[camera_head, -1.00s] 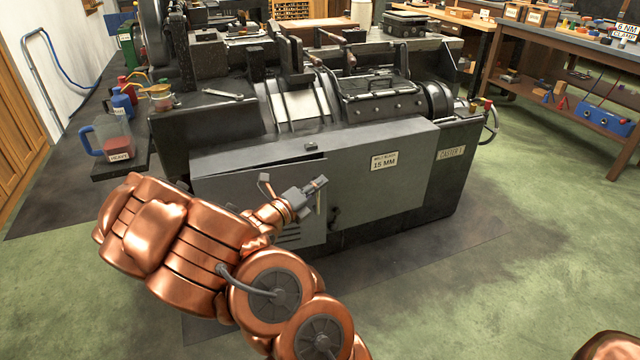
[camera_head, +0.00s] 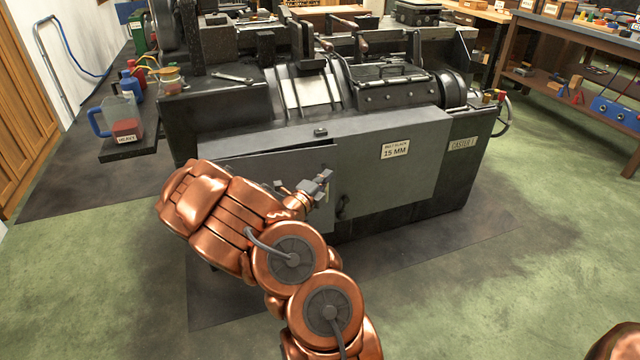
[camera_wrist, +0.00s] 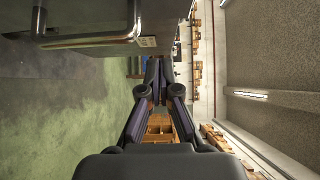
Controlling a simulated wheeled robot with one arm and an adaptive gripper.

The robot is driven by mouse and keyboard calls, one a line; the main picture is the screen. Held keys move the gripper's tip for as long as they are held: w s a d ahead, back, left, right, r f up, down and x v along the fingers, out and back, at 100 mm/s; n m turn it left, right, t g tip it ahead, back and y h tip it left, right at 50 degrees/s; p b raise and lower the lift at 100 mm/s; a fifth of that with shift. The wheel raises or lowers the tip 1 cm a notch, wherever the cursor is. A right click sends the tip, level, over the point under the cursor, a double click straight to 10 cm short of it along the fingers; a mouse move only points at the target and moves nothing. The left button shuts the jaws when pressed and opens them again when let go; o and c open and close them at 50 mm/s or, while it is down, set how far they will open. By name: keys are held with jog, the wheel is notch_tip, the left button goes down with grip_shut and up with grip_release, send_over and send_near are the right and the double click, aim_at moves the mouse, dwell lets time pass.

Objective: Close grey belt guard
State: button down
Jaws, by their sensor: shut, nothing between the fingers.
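The grey belt guard (camera_head: 390,185) covers the front of the black caster machine. Its left panel (camera_head: 322,215) stands slightly ajar, with a dark gap along its top edge. My arm hides the panel's lower left.
A side shelf (camera_head: 128,150) with a jug (camera_head: 120,120) and bottles stands left of the machine. A workbench (camera_head: 570,55) stands at the back right. The green floor in front and to the right is clear.

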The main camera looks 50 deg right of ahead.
aim_at(335, 156)
jog(key=w+d, duration=0.1)
jog(key=d, duration=0.3)
jog(key=w+d, duration=0.1)
jog(key=d, duration=0.1)
jog(key=shift+w+d+f+b, duration=0.1)
jog(key=shift+w+b, duration=0.25)
jog(key=shift+b, duration=0.05)
jog(key=shift+w+d, duration=0.3)
jog(key=shift+w, duration=0.15)
